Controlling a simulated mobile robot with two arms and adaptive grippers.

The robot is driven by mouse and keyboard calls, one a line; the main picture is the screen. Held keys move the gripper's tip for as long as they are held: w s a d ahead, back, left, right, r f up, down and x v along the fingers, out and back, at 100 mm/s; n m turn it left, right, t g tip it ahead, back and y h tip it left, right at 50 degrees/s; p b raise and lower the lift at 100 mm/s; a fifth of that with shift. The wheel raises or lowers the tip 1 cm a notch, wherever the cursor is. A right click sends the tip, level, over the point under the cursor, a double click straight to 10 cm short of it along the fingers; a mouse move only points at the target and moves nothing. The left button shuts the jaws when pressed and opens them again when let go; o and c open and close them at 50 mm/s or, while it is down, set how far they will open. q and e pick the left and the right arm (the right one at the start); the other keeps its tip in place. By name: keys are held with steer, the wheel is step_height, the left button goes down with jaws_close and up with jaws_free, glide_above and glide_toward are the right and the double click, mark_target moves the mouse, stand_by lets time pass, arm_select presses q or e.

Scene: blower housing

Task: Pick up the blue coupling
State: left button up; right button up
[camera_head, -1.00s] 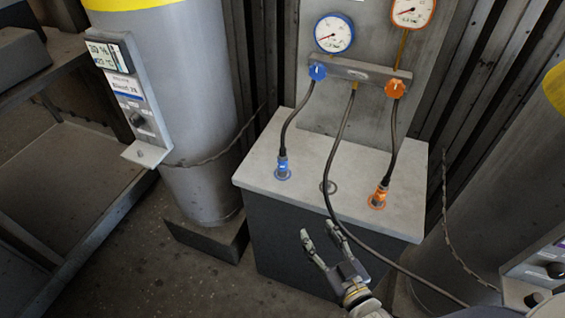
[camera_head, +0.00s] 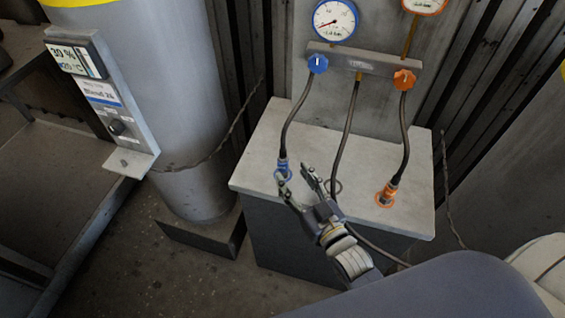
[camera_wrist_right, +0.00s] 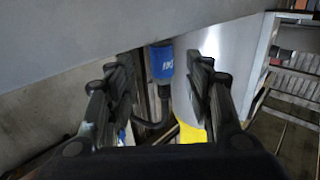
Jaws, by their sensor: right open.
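The blue coupling (camera_head: 283,166) stands on the left part of the light bench top, at the end of a dark hose. My right gripper (camera_head: 296,176) is at the bench top, close to the coupling and just in front of it in the head view. In the right wrist view the blue coupling (camera_wrist_right: 161,60) shows between the two open fingers (camera_wrist_right: 165,88), with no clear contact. My left gripper is not in view.
The orange coupling (camera_head: 387,192) stands on the right of the bench top (camera_head: 262,150). A middle hose (camera_head: 345,135) hangs behind my right gripper. A blue valve knob (camera_head: 318,64) and an orange one (camera_head: 404,79) sit above. A large grey cylinder (camera_head: 175,90) stands at left.

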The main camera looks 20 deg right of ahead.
mark_target(286, 169)
steer(key=shift+w+a, duration=0.1)
steer(key=shift+w, duration=0.25)
steer(key=shift+w+f, duration=0.1)
steer(key=shift+w, duration=0.15)
steer(key=w, duration=0.2)
steer(key=w+a, duration=0.1)
steer(key=w, duration=0.1)
steer(key=shift+f+p, duration=0.2)
steer(key=shift+p, duration=0.15)
steer(key=shift+w+a, duration=0.15)
steer(key=shift+w, duration=0.15)
steer(key=c, duration=0.9)
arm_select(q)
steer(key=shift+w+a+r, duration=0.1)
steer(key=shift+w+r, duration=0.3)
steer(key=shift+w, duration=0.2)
arm_select(e)
jaws_close()
